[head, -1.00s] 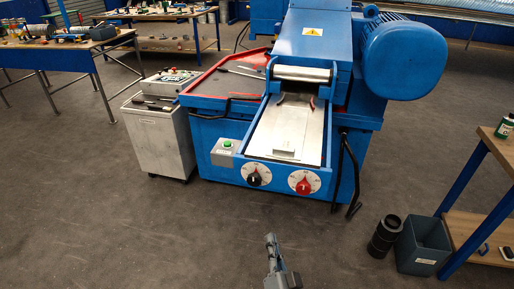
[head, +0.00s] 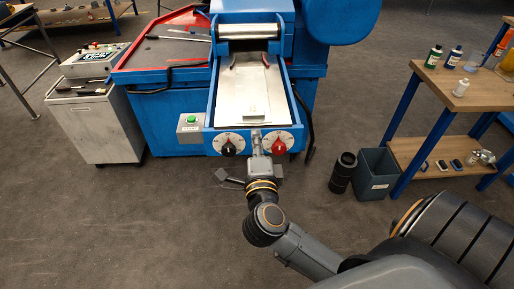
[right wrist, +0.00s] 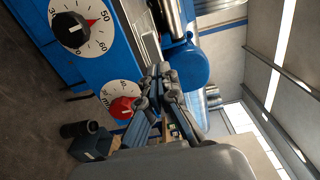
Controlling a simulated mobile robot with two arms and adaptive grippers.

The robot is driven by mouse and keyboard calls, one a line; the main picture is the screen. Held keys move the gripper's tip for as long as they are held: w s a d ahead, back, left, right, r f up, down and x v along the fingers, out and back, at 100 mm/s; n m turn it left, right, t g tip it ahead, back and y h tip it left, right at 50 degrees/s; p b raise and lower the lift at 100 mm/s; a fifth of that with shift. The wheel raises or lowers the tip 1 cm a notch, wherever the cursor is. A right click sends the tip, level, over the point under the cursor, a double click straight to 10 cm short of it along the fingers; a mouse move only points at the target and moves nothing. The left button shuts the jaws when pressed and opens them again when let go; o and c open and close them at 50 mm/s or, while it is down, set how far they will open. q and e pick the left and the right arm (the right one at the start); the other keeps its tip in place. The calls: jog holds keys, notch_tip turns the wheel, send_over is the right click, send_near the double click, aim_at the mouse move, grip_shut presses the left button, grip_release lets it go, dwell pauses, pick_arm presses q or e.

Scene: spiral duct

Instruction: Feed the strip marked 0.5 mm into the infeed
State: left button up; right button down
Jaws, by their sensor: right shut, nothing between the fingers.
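The infeed is a bare metal tray (head: 233,102) with blue side rails on the front of a blue machine. A flat pale strip (head: 258,84) lies on it, with a small block-like piece (head: 255,104) at its near end. I cannot read any thickness mark. A roller (head: 250,31) crosses the far end of the tray. My right gripper (head: 256,134) is shut and empty, in front of the tray's near edge between the two dials. In the right wrist view its closed fingers (right wrist: 161,73) show beside the red dial. My left gripper is not in view.
A black dial (head: 228,147) and a red dial (head: 280,146) sit below the tray, with a green button (head: 191,120) to the left. A grey cabinet (head: 97,127) stands left. A bin (head: 376,174) and black cylinder (head: 342,173) stand right, beside a wooden bench (head: 468,88).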

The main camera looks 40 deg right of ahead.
aim_at(255, 120)
jog(key=p+x, duration=0.1)
jog(key=x, duration=0.3)
jog(key=shift+w+d+r, duration=0.15)
jog(key=shift+w, duration=0.25)
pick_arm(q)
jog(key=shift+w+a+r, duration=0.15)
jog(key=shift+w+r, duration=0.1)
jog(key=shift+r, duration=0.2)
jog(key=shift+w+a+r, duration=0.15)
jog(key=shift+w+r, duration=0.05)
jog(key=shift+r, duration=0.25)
pick_arm(e)
jog(key=shift+x, duration=0.75)
jog(key=shift+w+d+p, duration=0.25)
jog(key=shift+w+p, duration=0.1)
jog(key=shift+p, duration=0.15)
jog(key=p+x, duration=0.2)
jog(key=x, duration=0.4)
jog(key=shift+w+d, duration=0.1)
jog(key=shift+w, duration=0.1)
pick_arm(q)
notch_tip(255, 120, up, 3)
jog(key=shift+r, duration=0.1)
jog(key=shift+p, duration=0.3)
